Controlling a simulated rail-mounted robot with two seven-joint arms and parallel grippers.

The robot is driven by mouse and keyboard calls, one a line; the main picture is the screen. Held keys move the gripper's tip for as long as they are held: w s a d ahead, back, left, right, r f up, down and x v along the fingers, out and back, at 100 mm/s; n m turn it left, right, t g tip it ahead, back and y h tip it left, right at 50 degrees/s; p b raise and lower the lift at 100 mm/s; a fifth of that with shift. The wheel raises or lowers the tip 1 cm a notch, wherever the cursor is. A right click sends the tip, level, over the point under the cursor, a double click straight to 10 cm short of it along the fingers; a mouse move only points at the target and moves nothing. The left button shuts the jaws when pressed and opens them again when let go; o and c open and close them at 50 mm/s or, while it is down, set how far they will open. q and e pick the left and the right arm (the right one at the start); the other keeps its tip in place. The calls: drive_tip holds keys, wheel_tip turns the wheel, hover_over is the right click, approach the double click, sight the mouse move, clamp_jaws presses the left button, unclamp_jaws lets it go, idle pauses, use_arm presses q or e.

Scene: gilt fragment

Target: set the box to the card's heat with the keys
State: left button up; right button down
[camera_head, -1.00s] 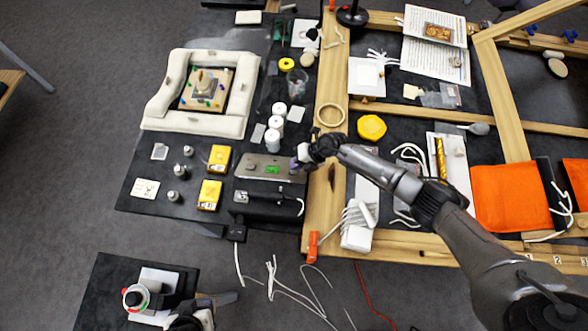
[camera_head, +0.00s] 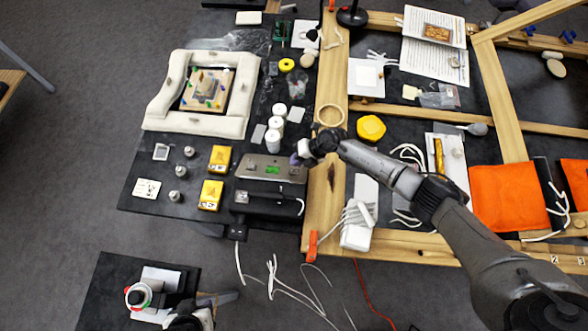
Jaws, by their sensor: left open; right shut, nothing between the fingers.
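The box is a flat grey metal case (camera_head: 252,170) with a small green lit display; its reading is too small to make out. My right gripper (camera_head: 297,160) is shut and empty at the right end of the box's top. It hides that end, and I cannot tell whether it touches a key. A small white card with dark marks (camera_head: 146,189) lies at the table's left edge; its print is unreadable, and I cannot tell if it is the heat card. My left gripper (camera_head: 205,307) is open, low at the bottom edge, away from the box and partly cut off.
A black device (camera_head: 268,202) sits just in front of the box. Two yellow blocks (camera_head: 211,194) and several small metal weights stand left of it. White jars (camera_head: 273,140) stand behind. A wooden frame (camera_head: 325,200) borders the right side.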

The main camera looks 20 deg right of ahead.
drive_tip(key=shift+s+f, duration=0.1)
drive_tip(key=shift+f, duration=0.15)
drive_tip(key=shift+s+a+f, duration=0.1)
drive_tip(key=shift+f, duration=0.05)
drive_tip(key=shift+s+a+f, duration=0.1)
drive_tip(key=shift+s+f, duration=0.05)
drive_tip(key=shift+f, duration=0.15)
idle(0.8)
drive_tip(key=shift+f, duration=0.1)
idle(0.3)
drive_tip(key=shift+r, duration=0.2)
drive_tip(key=shift+w+r+p, duration=0.25)
drive_tip(key=shift+r+p, duration=0.05)
drive_tip(key=shift+r, duration=0.15)
drive_tip(key=shift+w+d+r, duration=0.1)
drive_tip(key=shift+d, duration=0.1)
